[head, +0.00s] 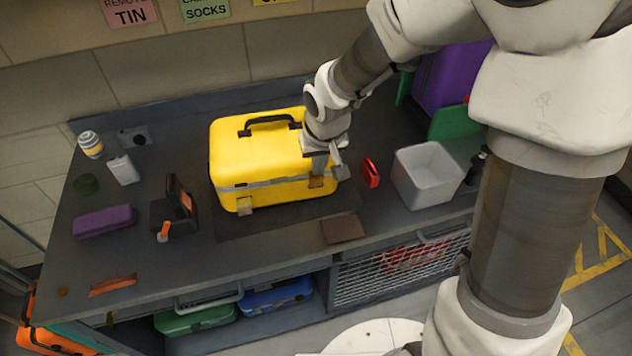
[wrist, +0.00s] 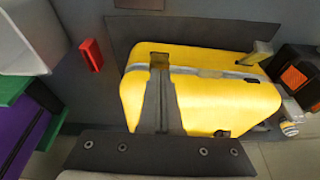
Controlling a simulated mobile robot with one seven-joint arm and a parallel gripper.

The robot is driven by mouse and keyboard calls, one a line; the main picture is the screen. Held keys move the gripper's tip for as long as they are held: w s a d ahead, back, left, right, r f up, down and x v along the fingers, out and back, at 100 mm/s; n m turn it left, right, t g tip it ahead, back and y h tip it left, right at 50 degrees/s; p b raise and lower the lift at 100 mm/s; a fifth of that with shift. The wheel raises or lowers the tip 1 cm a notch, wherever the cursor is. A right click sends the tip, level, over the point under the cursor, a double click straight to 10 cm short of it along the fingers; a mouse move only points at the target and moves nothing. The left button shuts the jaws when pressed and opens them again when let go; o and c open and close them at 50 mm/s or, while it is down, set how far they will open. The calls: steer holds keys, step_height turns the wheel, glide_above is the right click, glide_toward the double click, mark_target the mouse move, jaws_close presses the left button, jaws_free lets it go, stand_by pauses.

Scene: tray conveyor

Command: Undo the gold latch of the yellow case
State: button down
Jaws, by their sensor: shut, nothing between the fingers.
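The yellow case (head: 255,150) stands closed on the workbench, with a grey band around its seam and a dark handle on top. Two latches are on its front. The brownish-gold right latch (head: 316,182) lies flat against the seam; it also shows in the wrist view (wrist: 159,60). The paler tan left latch (head: 245,204) sticks out from the case in the wrist view (wrist: 263,50). My gripper (head: 340,170) is shut and empty at the case's right front corner, close to the right latch. In the wrist view its fingers point toward that latch; I cannot tell whether they touch.
A red object (head: 370,173) and a grey bin (head: 428,172) stand right of the case. A brown flat piece (head: 343,229) lies in front. A black-and-orange device (head: 174,208) and purple case (head: 104,221) are to the left. The front-left bench is mostly clear.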

steer(key=shift+b+x, duration=1.1)
steer(key=shift+x, duration=0.3)
steer(key=shift+s+f+b, duration=1.3)
steer(key=shift+f+b, duration=0.6)
steer(key=shift+b, duration=0.2)
steer(key=r+p, duration=0.1)
steer(key=r, duration=0.1)
steer(key=w+r+p, duration=0.1)
steer(key=r+p, duration=0.3)
steer(key=shift+w+d+r, duration=0.1)
steer(key=shift+w+r, duration=0.05)
steer(key=shift+w, duration=0.15)
